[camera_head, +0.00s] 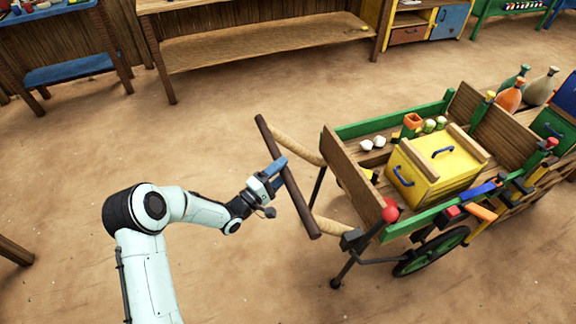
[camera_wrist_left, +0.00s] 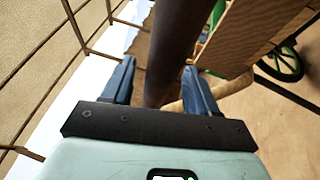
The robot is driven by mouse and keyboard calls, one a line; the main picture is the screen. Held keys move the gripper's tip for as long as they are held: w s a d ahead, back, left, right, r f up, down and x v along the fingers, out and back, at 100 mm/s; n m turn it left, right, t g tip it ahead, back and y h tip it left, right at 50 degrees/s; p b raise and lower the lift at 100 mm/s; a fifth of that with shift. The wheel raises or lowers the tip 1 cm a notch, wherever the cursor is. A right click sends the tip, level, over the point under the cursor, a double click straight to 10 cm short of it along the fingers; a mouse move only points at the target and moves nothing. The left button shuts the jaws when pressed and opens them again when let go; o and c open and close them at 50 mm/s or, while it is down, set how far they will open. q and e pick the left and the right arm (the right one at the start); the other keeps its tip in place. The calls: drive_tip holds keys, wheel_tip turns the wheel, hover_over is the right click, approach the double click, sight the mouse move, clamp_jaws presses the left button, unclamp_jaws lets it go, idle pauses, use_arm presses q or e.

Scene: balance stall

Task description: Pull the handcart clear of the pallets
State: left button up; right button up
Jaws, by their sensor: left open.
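The handcart (camera_head: 340,158) stands at the right, a wooden cart with green rails and a spoked wheel (camera_head: 436,250). Its dark push bar (camera_head: 299,201) is held out to the left on two tan shafts. My left gripper (camera_head: 274,172) is at the middle of the bar. In the left wrist view the bar (camera_wrist_left: 168,50) runs between the two blue fingers, which stand apart on either side of it. Whether they touch it I cannot tell. No pallets can be made out clearly. My right gripper is not in view.
The cart carries a yellow chest (camera_head: 436,165), white cups and other small goods. Bottles (camera_head: 510,97) and more wooden structure stand close behind it at the right edge. A wooden shelf bench (camera_head: 262,45) stands at the back. The sandy floor left of the cart is clear.

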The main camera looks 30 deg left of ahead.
use_arm(q)
drive_tip(key=shift+x, duration=1.45)
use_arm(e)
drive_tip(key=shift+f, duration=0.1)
use_arm(q)
clamp_jaws()
drive_tip(key=shift+s+a, duration=0.4)
drive_tip(key=shift+a, duration=0.05)
drive_tip(key=s+a+p, duration=0.4)
drive_tip(key=s+a, duration=0.7)
drive_tip(key=s, duration=0.2)
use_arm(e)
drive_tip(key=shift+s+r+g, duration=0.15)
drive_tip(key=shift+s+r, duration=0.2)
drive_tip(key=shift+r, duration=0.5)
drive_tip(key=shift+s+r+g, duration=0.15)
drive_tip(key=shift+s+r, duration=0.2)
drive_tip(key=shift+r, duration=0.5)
use_arm(q)
drive_tip(key=shift+s+a, duration=0.1)
drive_tip(key=shift+a, duration=0.05)
